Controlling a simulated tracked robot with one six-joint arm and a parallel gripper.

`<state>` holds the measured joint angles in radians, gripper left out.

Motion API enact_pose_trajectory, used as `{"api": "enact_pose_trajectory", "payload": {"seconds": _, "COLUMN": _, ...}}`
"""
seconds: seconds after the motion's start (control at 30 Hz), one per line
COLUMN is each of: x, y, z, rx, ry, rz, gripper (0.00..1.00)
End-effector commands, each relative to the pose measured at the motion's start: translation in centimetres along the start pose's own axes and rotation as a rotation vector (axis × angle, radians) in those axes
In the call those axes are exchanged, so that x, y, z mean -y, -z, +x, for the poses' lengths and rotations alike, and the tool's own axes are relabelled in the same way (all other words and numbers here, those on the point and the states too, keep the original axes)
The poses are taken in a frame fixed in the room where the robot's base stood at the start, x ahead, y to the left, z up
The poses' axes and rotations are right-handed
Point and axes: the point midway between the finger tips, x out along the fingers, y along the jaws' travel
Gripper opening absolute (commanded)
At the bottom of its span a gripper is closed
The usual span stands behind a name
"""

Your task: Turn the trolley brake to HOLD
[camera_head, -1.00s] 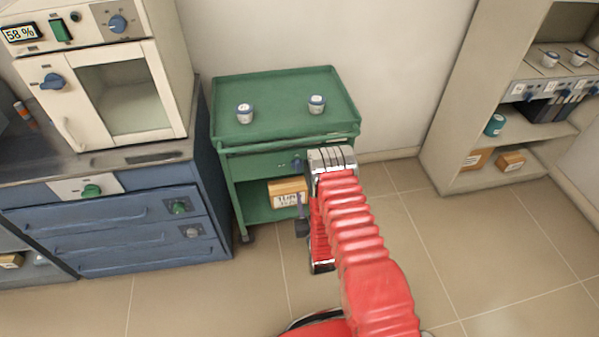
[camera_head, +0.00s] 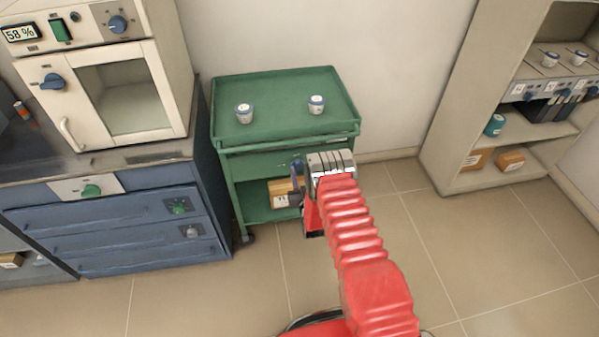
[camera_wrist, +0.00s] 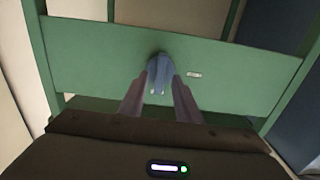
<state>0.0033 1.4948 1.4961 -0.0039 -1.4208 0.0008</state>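The green trolley (camera_head: 285,128) stands against the wall in the head view. In the wrist view its green front panel (camera_wrist: 90,70) fills the middle, with a blue knob (camera_wrist: 160,72) on it, the likely brake knob. A small pale label (camera_wrist: 194,74) is beside the knob, too small to read. My gripper (camera_wrist: 160,84) points at the panel, its two fingers apart, one on each side of the knob. I cannot tell whether they touch it. In the head view my gripper (camera_head: 298,178) is at the trolley's front and largely hidden by my red arm.
Two small jars (camera_head: 244,113) (camera_head: 316,104) stand on the trolley top. A cardboard box (camera_head: 281,194) sits on its lower shelf. A furnace (camera_head: 125,95) on a blue cabinet (camera_head: 110,235) is at left, and a shelf unit (camera_head: 455,150) at right. The floor between is clear.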

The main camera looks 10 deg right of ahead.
Motion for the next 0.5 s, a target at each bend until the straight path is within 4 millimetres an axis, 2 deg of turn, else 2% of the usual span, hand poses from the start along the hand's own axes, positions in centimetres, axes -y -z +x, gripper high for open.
{"api": "enact_pose_trajectory", "payload": {"seconds": 0.13, "x": 0.0, "y": -0.04, "z": 0.73, "rx": 0.001, "ry": 0.0, "rz": 0.0, "gripper": 0.3}}
{"api": "enact_pose_trajectory", "payload": {"seconds": 0.4, "x": -0.01, "y": -0.04, "z": 0.82, "rx": 0.001, "ry": 0.0, "rz": 0.0, "gripper": 0.3}}
{"api": "enact_pose_trajectory", "payload": {"seconds": 0.5, "x": -0.02, "y": -0.03, "z": 0.81, "rx": 0.001, "ry": 0.0, "rz": 0.0, "gripper": 0.24}}
